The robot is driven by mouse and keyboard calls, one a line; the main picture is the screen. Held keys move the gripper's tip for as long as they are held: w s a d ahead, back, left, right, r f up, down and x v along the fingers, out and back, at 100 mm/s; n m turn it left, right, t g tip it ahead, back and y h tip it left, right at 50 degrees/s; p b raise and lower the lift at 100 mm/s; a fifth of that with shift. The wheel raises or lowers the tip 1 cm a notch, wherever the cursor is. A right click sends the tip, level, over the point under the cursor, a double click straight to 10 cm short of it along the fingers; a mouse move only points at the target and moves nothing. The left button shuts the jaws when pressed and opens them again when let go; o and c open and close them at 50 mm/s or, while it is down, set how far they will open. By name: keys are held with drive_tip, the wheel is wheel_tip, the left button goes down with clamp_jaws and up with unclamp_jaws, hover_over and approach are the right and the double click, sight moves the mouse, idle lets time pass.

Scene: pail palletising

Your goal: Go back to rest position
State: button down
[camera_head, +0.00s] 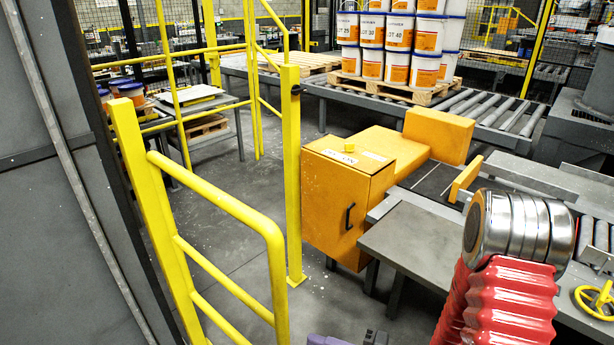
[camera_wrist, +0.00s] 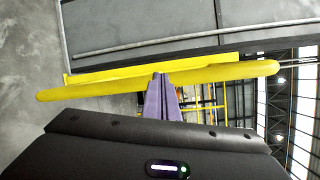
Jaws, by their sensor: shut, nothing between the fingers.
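My gripper (camera_wrist: 160,78) shows in the wrist view as two purple fingers pressed together, shut and empty. A yellow rail (camera_wrist: 225,73) crosses the wrist view behind the fingertips; I cannot tell how far away it is. In the head view only a small purple piece shows at the bottom edge, too cut off to tell the fingers' state. White pails with orange labels (camera_head: 397,36) stand stacked on a wooden pallet (camera_head: 398,92) at the back, far from the gripper.
A yellow guard rail (camera_head: 215,198) and post (camera_head: 292,175) stand at the left. An orange cabinet (camera_head: 338,200) and grey table (camera_head: 425,243) stand in the middle. A roller conveyor (camera_head: 490,108) runs behind. Grey floor (camera_head: 250,245) is bare between rail and cabinet.

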drive_tip(key=s+a+n+g+h, duration=0.1)
drive_tip(key=s+g, duration=0.6)
drive_tip(key=s, duration=0.2)
drive_tip(key=s+d+r+n+g+h, duration=0.2)
drive_tip(key=s+d+n+g+h, duration=0.1)
drive_tip(key=s+d+h, duration=0.3)
drive_tip(key=w+d+r+n+t+h, duration=0.2)
drive_tip(key=w+d+r+t+h, duration=0.2)
drive_tip(key=d+r+h, duration=0.45)
wheel_tip(320, 180, up, 12)
drive_tip(key=a+n+t, duration=0.1)
drive_tip(key=n+t, duration=0.1)
drive_tip(key=t, duration=0.2)
drive_tip(key=shift+s+t, duration=0.2)
drive_tip(key=shift+t, duration=0.2)
drive_tip(key=shift+f, duration=0.15)
idle(1.3)
